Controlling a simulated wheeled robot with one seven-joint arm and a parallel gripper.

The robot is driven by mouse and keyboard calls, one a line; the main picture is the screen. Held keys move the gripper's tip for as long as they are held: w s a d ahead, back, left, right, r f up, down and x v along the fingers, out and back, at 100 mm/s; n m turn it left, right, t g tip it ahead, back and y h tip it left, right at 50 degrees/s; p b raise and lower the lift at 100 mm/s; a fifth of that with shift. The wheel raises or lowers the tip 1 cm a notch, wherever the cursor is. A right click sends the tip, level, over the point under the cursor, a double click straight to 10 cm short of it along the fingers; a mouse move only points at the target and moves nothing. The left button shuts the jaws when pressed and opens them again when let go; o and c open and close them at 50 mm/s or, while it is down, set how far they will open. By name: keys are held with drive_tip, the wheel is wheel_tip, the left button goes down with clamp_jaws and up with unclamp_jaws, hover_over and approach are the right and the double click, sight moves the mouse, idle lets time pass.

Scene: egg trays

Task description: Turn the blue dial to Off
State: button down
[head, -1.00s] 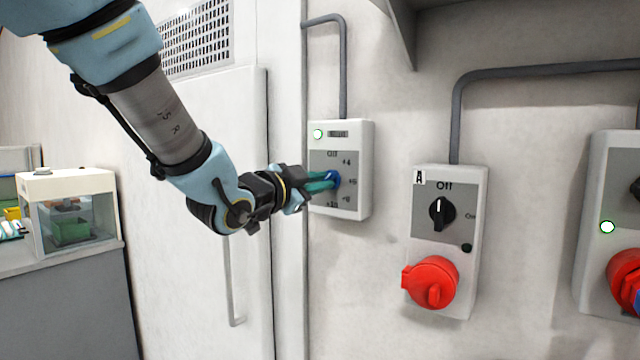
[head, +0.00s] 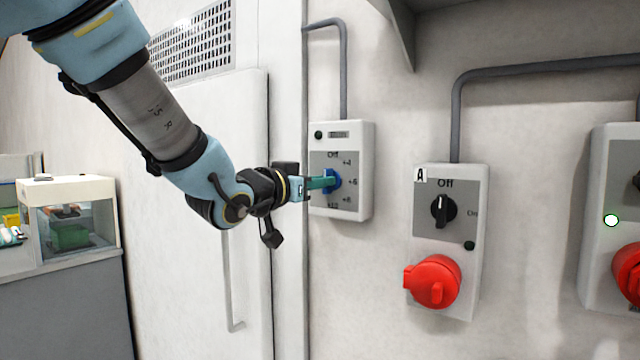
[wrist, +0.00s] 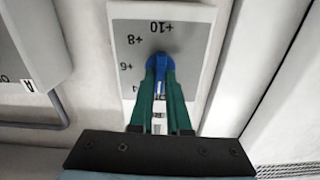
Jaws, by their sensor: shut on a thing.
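The blue dial (head: 333,181) is on a grey-faced white wall box (head: 365,190), with Off printed above it and +4, +6, +8 and +10 around its right and lower sides. My gripper (head: 326,182) reaches it from the left, its green fingers shut on the dial. In the wrist view the box is upside down and the blue dial (wrist: 159,65) is between the fingertips (wrist: 159,72). A pale mark on the dial faces down that picture, away from +10, towards the Off side. The box's small lamp (head: 319,135) is dark.
To the right, a box marked A (head: 421,175) has a black switch (head: 443,211) pointing to Off and a red socket (head: 433,282). Another box (head: 597,265) with a lit lamp is at the right edge. A white cabinet door (head: 190,150) stands behind my arm.

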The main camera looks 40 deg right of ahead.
drive_tip(key=shift+n, duration=0.4)
drive_tip(key=c, duration=0.9)
unclamp_jaws()
drive_tip(key=shift+a, duration=0.1)
drive_tip(key=b+v, duration=0.2)
drive_tip(key=v, duration=0.8)
drive_tip(key=shift+a+b, duration=0.3)
drive_tip(key=shift+b, duration=0.05)
